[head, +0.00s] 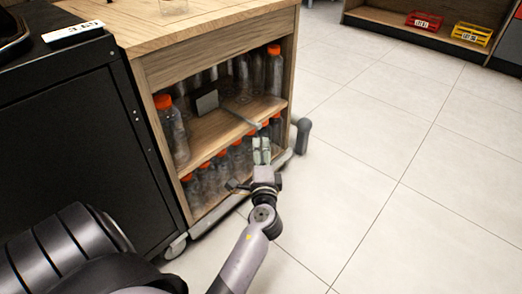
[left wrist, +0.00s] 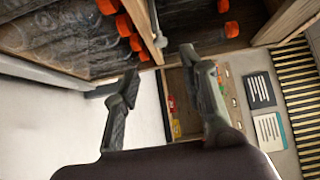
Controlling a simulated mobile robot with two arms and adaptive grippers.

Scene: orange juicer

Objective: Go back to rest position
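My left gripper (head: 262,150) reaches in front of the open side of a wooden shelf cart (head: 215,40), close to its lower shelf. In the left wrist view its two fingers (left wrist: 160,75) stand apart with nothing between them. Clear bottles with orange caps (head: 172,130) fill both shelf levels; some also show at the top of the left wrist view (left wrist: 107,7). I cannot tell from the head view how far the gripper is from the bottles. My right gripper is not in view.
A black cabinet (head: 75,130) stands left of the cart. A grey rail (head: 215,212) runs along the cart's base. A far shelf holds a red crate (head: 424,21) and a yellow crate (head: 471,34). The tiled floor (head: 400,170) to the right is clear.

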